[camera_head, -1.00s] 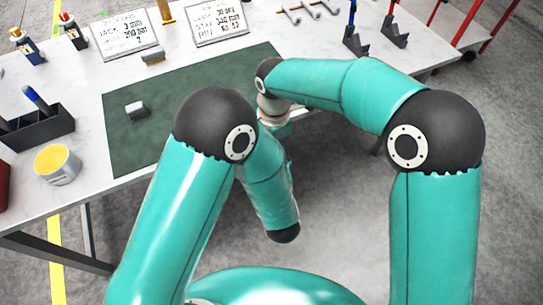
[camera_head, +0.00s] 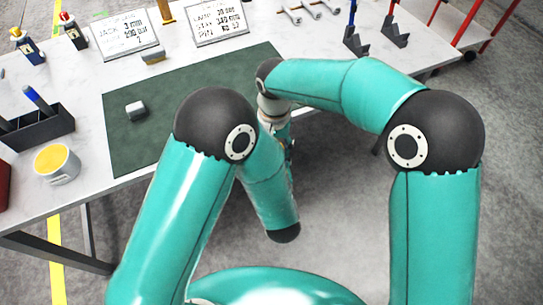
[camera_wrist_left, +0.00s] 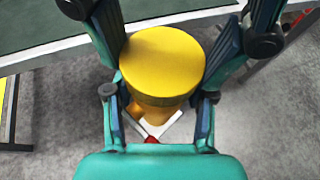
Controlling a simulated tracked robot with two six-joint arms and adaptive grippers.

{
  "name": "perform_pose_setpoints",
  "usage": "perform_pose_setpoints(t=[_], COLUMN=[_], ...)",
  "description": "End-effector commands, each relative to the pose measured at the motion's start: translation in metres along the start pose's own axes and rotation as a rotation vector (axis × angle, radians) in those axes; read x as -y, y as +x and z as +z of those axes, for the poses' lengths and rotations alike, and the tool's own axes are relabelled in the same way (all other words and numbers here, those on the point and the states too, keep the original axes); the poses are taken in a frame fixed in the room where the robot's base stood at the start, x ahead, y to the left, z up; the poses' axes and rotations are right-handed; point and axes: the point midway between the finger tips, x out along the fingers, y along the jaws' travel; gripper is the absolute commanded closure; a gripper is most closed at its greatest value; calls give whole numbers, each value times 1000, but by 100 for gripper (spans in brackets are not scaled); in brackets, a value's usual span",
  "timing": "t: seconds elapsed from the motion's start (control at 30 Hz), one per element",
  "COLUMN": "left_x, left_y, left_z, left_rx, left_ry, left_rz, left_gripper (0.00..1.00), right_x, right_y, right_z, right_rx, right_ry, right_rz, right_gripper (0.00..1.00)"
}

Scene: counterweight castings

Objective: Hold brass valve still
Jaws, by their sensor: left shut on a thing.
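In the left wrist view, the brass valve (camera_wrist_left: 162,65) shows as a yellow round cap over a narrower yellow body. My left gripper (camera_wrist_left: 168,75) is shut on it, with a finger on each side. The valve is held off the table's edge, with floor behind it. A white piece with a red part (camera_wrist_left: 152,130) shows just below the valve; I cannot tell what it is. In the head view the left gripper and valve are hidden behind my arm. My right gripper (camera_head: 289,146) is only partly visible below its wrist, beside my left arm; its fingers cannot be made out.
A red-framed cart (camera_head: 455,25) is at the upper right.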

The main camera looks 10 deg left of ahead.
Motion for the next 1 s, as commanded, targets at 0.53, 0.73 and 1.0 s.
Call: perform_pose_setpoints(t=[0.53, 0.73, 1.0], left_x=[1, 1, 0], left_y=[0, 0, 0], left_z=[2, 2, 2], left_rx=[6, 5, 5], left_ry=[-2, -2, -2], left_rz=[-1, -1, -1], left_gripper=[100, 100, 100], right_x=[0, 0, 0], right_y=[0, -3, -39], right_z=[0, -1, -2], right_rx=[-1, -2, -5], right_ry=[18, 18, 18], right_rz=[-1, -1, -3], right_gripper=[10, 10, 10])
